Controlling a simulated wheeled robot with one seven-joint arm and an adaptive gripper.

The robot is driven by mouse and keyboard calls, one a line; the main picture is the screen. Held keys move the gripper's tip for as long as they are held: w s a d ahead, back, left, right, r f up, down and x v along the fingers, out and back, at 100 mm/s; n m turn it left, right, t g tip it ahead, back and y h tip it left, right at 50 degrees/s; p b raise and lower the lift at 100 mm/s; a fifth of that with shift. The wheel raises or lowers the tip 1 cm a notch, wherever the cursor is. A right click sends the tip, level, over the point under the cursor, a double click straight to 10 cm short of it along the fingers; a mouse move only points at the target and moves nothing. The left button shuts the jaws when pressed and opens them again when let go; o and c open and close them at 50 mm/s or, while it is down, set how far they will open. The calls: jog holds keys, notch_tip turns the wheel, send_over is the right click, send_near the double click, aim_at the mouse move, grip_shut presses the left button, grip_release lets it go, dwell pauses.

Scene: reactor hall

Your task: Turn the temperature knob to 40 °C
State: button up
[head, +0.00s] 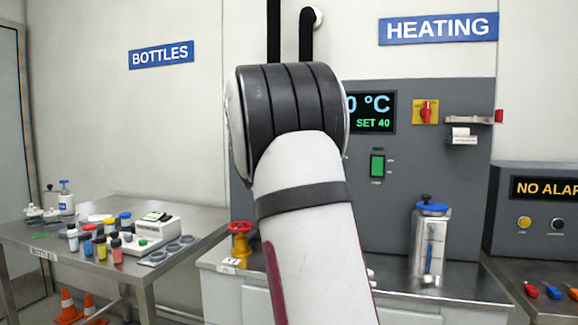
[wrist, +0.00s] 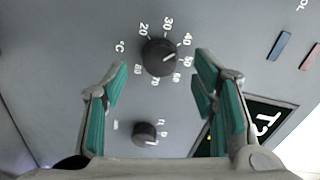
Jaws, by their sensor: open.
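The temperature knob (wrist: 158,57) is round and black, on a grey panel marked in °C with numbers from 20 upward. Its white mark points to the right and slightly up, seemingly between 40 and 50. My gripper (wrist: 162,72) is open, with teal fingertips to the left and right of the knob; I cannot tell how far they stand from the panel. In the head view my arm hides the knob and gripper. The heating display (head: 371,113) reads "SET 40", and its upper line ends in "0 °C", its start hidden by my arm.
A second, smaller black knob (wrist: 144,133) sits below between the fingers. In the head view the panel bears a red switch on yellow (head: 425,111) and a green switch (head: 377,165). A red valve (head: 239,238) and a steel vessel (head: 430,245) stand on the bench.

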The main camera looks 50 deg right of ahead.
jog(key=v, duration=0.9)
